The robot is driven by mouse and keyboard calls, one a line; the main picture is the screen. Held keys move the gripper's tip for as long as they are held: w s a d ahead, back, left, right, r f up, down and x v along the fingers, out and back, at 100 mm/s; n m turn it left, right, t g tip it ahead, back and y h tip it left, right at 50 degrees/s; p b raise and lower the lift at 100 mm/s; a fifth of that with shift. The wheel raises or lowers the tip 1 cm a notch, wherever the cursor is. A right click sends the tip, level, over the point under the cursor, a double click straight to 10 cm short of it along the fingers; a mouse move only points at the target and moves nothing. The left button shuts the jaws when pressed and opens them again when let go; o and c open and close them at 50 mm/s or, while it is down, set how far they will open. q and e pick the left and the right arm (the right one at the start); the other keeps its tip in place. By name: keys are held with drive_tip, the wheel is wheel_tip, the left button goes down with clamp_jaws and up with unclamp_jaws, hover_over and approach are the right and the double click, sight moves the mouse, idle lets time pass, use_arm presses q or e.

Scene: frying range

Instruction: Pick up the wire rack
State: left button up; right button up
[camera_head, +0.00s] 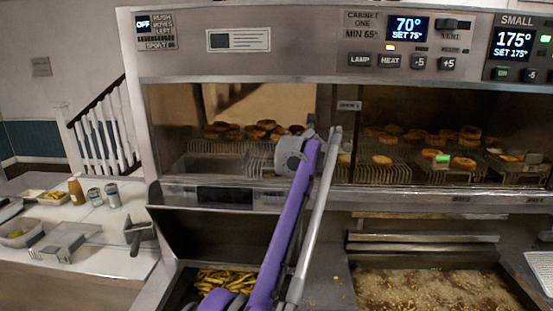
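Wire racks with thin bars line the heated cabinet. One wire rack (252,171) is in the left bay, partly hidden behind my arm. Another wire rack (400,174) is in the right bay, with round golden pieces (381,160) on it. I cannot tell which rack is meant. A purple and grey arm of mine, apparently the left, rises from the lower middle to the cabinet opening. Its grey end part is in front of the left bay. No fingers can be made out there, and no rack is seen held. My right gripper is not in view.
The cabinet's front ledge (420,196) runs below both bays. Below are a basin of fries (225,281) and bubbling oil (435,289). A white counter (120,242) at left holds a sauce bottle (76,191), shakers and trays. A post splits the bays.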

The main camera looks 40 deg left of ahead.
use_arm(q)
clamp_jaws()
idle(1.1)
